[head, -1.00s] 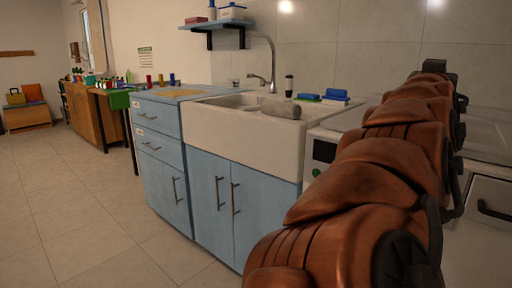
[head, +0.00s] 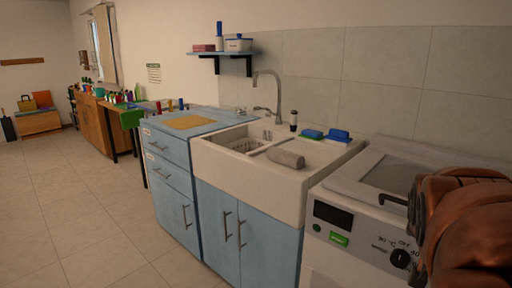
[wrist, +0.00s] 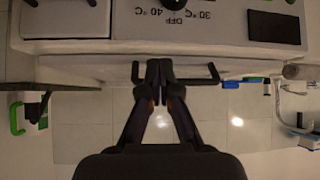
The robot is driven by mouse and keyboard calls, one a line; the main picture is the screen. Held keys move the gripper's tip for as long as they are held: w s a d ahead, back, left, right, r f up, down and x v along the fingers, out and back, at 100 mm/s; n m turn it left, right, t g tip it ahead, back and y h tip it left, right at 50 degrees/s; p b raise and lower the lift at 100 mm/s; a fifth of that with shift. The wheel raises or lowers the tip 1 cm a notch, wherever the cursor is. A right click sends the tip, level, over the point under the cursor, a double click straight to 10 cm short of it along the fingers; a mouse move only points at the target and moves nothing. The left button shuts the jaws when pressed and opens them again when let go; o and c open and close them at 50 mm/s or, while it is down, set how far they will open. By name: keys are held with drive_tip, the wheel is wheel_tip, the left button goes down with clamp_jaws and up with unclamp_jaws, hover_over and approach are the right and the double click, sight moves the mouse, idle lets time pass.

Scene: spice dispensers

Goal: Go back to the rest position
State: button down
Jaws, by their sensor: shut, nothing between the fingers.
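My gripper (wrist: 153,72) is shut and empty in the wrist view, its two dark fingers pressed together at the middle. That view looks upside down, and the fingertips appear in front of a white washing machine (wrist: 215,45) with a dial and a dark handle. I cannot tell whether they touch it. In the head view my brown arm fills the lower right, in front of part of the washing machine (head: 345,222), and the gripper cannot be made out there.
A shelf (head: 224,54) hangs above. Small colored containers (head: 170,105) stand farther left. The tiled floor (head: 90,220) at left is clear.

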drive_tip(key=s+a+r+n+g+y+p, duration=0.2)
drive_tip(key=s+a+n+g+p, duration=0.1)
drive_tip(key=s+a+p, duration=0.4)
drive_tip(key=s+a+r+n+g+y+p, duration=0.3)
drive_tip(key=s+a+g+p, duration=0.3)
drive_tip(key=s+p, duration=0.7)
drive_tip(key=s+a+n, duration=0.1)
drive_tip(key=s+a, duration=0.1)
drive_tip(key=s, duration=0.1)
drive_tip(key=shift+s+a+y, duration=0.15)
drive_tip(key=shift+a+y, duration=0.15)
